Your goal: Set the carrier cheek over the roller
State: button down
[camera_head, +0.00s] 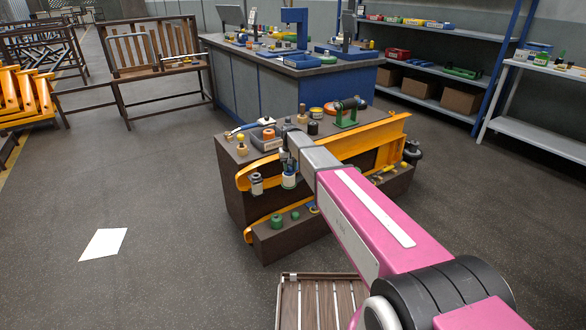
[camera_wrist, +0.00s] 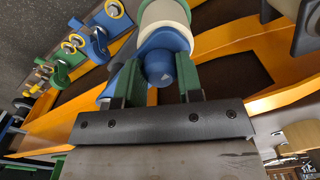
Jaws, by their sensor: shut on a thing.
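My gripper (camera_wrist: 160,88) is shut on the rounded knob of a blue piece (camera_wrist: 165,42), which looks like the carrier cheek. A cream-white roller (camera_wrist: 163,12) with a green edge lies directly beyond the blue piece in the wrist view. I cannot tell whether the two touch or how fully the cheek covers it. In the head view my gripper (camera_head: 287,162) is at the front of the orange fork frame (camera_head: 355,145), with the white roller (camera_head: 289,181) just below. The gripper partly hides the contact.
The fork frame rests on a dark brown stepped bench (camera_head: 230,165). A grey-topped roller (camera_head: 257,184) stands left of my gripper. Green pieces (camera_head: 277,221) sit on the lower step.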

jog(key=shift+w+a, duration=0.2)
jog(key=shift+a, duration=0.1)
jog(key=c, duration=0.8)
grip_release()
jog(key=shift+r, duration=0.1)
notch_tip(320, 180, up, 11)
jog(key=shift+f, duration=0.2)
jog(key=shift+d, duration=0.1)
jog(key=s+d+f+m, duration=0.1)
jog(key=s+d+f, duration=0.2)
jog(key=s+d, duration=0.4)
jog(key=s+d+f, duration=0.4)
jog(key=s+d, duration=0.4)
jog(key=s, duration=0.8)
jog(key=s+d+f+m, duration=0.1)
jog(key=s+d+f, duration=0.3)
jog(key=s+d, duration=0.4)
jog(key=shift+s+d+m, duration=0.15)
jog(key=shift+s+m, duration=0.15)
jog(key=shift+s, duration=1.5)
